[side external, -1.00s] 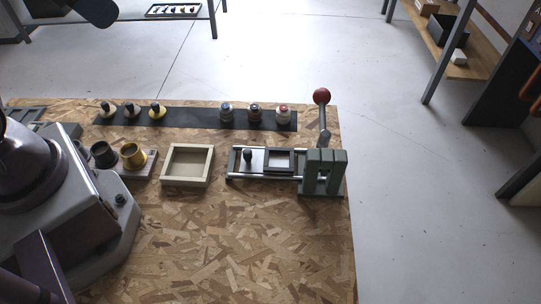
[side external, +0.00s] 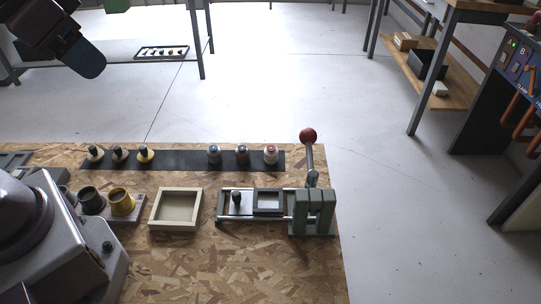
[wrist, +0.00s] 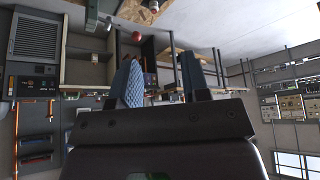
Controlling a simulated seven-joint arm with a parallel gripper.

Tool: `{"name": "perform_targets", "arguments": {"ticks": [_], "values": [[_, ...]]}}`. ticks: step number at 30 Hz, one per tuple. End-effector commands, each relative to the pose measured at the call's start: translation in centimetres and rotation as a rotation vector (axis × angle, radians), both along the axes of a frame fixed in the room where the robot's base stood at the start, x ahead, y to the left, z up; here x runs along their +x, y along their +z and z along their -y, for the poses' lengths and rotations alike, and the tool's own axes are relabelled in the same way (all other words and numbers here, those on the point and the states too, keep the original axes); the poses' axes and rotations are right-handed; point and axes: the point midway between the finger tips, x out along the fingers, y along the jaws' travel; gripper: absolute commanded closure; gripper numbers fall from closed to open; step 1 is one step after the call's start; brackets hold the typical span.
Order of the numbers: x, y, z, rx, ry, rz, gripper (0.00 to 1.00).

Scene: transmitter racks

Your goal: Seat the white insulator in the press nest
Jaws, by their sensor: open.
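My gripper (side external: 82,57) hangs in the air at the upper left of the side view, far from the bench items. In the wrist view its two fingers (wrist: 160,80) stand apart with nothing between them. On a black strip stand small pieces with blue, dark brown and red tops; the red-topped one (side external: 271,154) has a whitish body. Which piece is the white insulator is too small to tell surely. The press (side external: 313,212) stands at the bench's right end, its red-knobbed lever (side external: 308,136) upright. A square frame, seemingly the nest (side external: 267,202), sits on its rails and looks empty.
Black-knobbed pieces (side external: 119,155) stand at the black strip's (side external: 180,160) left end. An empty cream tray (side external: 176,208) lies left of the press. Dark and yellow cups (side external: 122,203) stand further left. The front of the chipboard bench (side external: 220,265) is clear.

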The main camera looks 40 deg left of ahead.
Motion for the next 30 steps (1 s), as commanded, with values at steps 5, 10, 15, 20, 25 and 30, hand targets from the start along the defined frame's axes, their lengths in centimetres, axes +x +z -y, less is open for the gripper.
{"name": "perform_targets", "arguments": {"ticks": [5,10,15,20,25,30], "values": [[0.0,0.0,0.0,0.000,0.000,0.000,0.57],[0.0,0.0,0.0,0.000,0.000,0.000,0.33],[0.0,0.0,0.0,0.000,0.000,0.000,0.33],[0.1,-0.4,0.4,0.000,-0.021,-0.018,0.33],[1.4,-2.6,1.6,-0.006,-0.078,-0.150,0.33],[4.6,-4.7,2.8,0.001,-0.110,-0.284,0.33]]}}
